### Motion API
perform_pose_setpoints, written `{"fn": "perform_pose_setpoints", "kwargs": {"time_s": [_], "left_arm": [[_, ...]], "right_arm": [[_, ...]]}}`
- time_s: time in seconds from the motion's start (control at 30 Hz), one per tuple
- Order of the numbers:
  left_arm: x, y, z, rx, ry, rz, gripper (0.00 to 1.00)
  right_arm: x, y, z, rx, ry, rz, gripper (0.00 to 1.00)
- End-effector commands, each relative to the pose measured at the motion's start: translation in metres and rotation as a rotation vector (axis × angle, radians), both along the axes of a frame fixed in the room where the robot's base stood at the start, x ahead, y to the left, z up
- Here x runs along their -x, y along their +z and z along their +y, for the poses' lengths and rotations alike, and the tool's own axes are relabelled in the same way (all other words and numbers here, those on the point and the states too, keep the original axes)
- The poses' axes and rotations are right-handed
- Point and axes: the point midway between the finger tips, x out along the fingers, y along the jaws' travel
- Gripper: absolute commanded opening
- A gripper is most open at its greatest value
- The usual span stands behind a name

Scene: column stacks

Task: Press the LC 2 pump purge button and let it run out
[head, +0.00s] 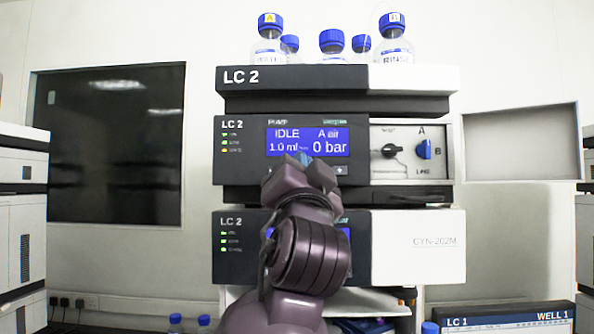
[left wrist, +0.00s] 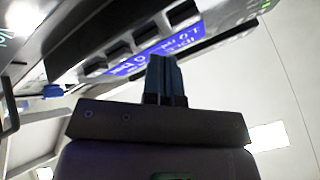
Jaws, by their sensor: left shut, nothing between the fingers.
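The LC 2 pump module (head: 240,165) is the middle unit of the stack. Its blue display (head: 330,147) reads IDLE, A air, 1.0 ml and 0 bar. My left gripper (head: 305,160) is in front of the display's lower edge, its blue fingers shut and empty. It hides part of the strip below the display. In the left wrist view the shut fingers (left wrist: 165,75) point at the pump front, close to a row of dark buttons (left wrist: 121,48). I cannot tell which is purge, or whether the fingertips touch one. My right gripper is not in view.
A valve panel (head: 410,165) with a black knob and a blue knob is right of the display, its door (head: 521,143) open to the right. Blue-capped bottles (head: 393,45) stand on the stack. A lower module (head: 420,247) sits beneath the pump, partly behind my arm.

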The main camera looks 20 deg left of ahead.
Motion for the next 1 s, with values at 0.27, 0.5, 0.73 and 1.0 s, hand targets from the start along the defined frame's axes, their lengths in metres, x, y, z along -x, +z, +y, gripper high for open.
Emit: {"fn": "perform_pose_setpoints", "kwargs": {"time_s": [0.27,0.5,0.73,1.0], "left_arm": [[-0.0002,-0.0002,-0.0001,0.000,0.000,0.000,0.00],[-0.0019,-0.0003,0.0004,0.000,0.000,0.001,0.00],[-0.0042,-0.0003,0.0009,0.000,0.000,0.001,0.00],[-0.0066,-0.0002,0.0015,0.000,-0.001,0.001,0.00]], "right_arm": [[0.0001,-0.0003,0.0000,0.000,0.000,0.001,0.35],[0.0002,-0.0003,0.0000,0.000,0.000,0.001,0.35],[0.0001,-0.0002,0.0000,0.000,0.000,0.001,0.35],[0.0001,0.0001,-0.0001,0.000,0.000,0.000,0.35]]}}
